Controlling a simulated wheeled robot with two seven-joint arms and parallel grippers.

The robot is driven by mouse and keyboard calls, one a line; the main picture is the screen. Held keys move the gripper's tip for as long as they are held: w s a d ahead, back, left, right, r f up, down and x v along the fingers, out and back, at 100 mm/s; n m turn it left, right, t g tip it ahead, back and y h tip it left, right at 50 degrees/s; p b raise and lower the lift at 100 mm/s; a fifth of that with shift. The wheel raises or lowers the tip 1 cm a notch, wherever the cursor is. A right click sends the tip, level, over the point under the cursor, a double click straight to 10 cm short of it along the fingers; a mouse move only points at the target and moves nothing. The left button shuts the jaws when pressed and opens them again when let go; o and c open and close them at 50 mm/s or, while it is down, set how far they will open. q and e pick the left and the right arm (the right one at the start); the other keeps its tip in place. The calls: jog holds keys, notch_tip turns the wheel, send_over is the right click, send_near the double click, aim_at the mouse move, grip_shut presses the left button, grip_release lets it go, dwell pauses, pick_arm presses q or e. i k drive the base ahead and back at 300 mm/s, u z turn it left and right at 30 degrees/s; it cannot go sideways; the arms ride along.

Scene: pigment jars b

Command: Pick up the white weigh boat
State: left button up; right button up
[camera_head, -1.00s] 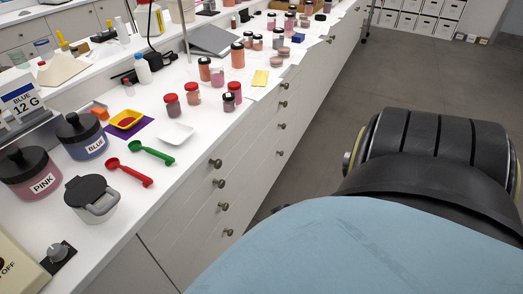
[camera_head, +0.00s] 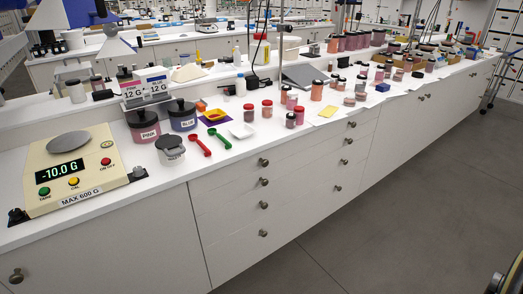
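The white weigh boat (camera_head: 242,130) is a small shallow square dish. It lies empty on the white counter (camera_head: 150,205) near the front edge, in the middle of the head view. A yellow weigh boat (camera_head: 214,116) with dark orange contents sits behind it on a purple sheet. A green scoop (camera_head: 219,137) and a red scoop (camera_head: 200,145) lie to its left. Small red-lidded jars (camera_head: 267,109) stand to its right. Neither of my grippers is in view.
A balance (camera_head: 82,170) reading -10.0 G stands at the left. PINK (camera_head: 143,125) and BLUE (camera_head: 183,116) jars and a lidded grey cup (camera_head: 171,148) stand left of the scoops. More jars and a grey tablet (camera_head: 305,77) are to the right. The floor (camera_head: 400,190) before the drawers is clear.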

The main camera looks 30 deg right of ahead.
aim_at(243, 131)
jog(key=u, duration=0.4)
jog(key=i, duration=0.35)
jog(key=z, duration=0.75)
jog(key=i, duration=1.1)
jog(key=z, duration=2.65)
